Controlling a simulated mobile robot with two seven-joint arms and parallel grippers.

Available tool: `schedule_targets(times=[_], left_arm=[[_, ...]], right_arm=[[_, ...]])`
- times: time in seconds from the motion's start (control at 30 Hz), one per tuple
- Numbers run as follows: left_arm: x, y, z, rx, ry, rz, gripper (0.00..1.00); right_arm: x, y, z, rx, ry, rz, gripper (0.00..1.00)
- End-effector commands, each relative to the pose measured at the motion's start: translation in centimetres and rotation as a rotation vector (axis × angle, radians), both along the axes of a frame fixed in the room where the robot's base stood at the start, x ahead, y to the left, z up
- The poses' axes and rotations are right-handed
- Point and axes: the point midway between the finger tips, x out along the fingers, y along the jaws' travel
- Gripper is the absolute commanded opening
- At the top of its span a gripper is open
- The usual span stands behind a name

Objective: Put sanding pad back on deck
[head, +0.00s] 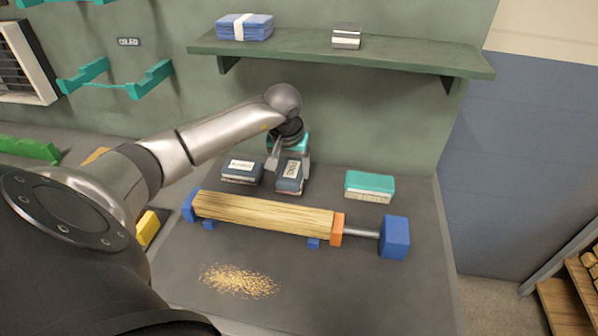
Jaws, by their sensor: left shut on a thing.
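My left gripper (287,162) points down at the back of the bench and is shut on a dark blue-grey block with a white label (289,178), which I take to be the sanding pad. A finger shows on each side of the block's top. I cannot tell whether its underside touches the bench. A similar dark labelled block (241,171) sits just to the left. A teal-topped block with a pale lower layer (370,187) lies to the right. The grey bench top (340,290) is the likely deck. My right gripper is not in view.
Sawdust (238,280) is piled in front.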

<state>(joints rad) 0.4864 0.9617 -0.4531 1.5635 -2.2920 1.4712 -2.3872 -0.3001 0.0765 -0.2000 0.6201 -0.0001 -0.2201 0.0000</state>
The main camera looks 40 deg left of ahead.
Motion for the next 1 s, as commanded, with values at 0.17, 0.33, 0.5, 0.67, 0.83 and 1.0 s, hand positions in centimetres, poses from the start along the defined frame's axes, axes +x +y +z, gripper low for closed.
schedule_targets(times=[0.17,0.33,0.5,0.67,0.83,1.0], left_arm=[[1.3,-1.0,-1.3,-0.004,-0.001,0.000,0.20],[1.6,-1.1,-1.7,-0.001,-0.001,-0.002,0.20],[1.6,-1.0,-1.7,-0.001,0.000,-0.001,0.20],[1.5,-1.0,-2.0,0.000,0.001,-0.001,0.74],[1.5,-1.0,-2.0,0.000,0.001,-0.001,0.93],[1.5,-1.0,-2.0,-0.001,0.001,-0.001,1.00]], right_arm=[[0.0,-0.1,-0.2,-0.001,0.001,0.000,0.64],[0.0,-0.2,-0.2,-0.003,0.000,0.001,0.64],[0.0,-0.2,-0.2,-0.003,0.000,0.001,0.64],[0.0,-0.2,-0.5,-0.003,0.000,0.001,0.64],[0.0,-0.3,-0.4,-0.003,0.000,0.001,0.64],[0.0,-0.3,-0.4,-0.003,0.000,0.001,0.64]])
